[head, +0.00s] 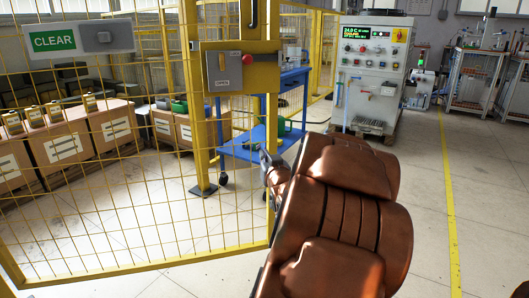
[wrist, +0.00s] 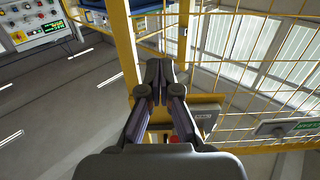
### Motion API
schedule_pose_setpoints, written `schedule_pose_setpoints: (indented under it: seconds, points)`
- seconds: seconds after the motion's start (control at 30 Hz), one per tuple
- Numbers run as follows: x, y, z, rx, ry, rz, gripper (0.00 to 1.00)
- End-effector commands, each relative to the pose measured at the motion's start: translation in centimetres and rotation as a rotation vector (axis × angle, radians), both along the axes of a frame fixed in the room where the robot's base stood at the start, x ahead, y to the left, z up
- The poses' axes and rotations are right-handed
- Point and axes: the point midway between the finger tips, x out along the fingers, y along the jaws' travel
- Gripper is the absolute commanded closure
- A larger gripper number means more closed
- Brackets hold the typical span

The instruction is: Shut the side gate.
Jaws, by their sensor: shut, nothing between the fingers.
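The side gate is a yellow mesh panel (head: 140,264) filling the left of the head view. Its free upright edge (head: 272,115) stands nearer to me than the footed yellow post (head: 195,120), so it looks ajar; the exact gap cannot be told. A grey box (head: 228,67) with a yellow piece and red button is beside that edge; it also shows in the wrist view (wrist: 205,116). A black handle (head: 253,14) is above. My gripper (head: 266,158) is shut and empty, close to the free edge. Its fingers (wrist: 157,98) overlap the frame in the wrist view; contact is unclear.
A green CLEAR sign (head: 53,41) hangs on the mesh at upper left. Cardboard boxes (head: 60,150) and a blue cart (head: 290,78) stand behind the fence. A white control cabinet (head: 375,85) is at the back.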

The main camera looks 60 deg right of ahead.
Motion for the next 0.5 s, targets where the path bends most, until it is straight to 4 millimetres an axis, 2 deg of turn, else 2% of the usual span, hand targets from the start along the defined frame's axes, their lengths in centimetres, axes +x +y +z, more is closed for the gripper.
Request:
schedule_pose_setpoints:
  seconds: [0.03,0.5]
  points:
    - [0.3,-0.2,0.4,0.003,0.001,0.001,1.0]
    - [2.5,-2.1,0.3,0.004,0.003,0.0,1.0]
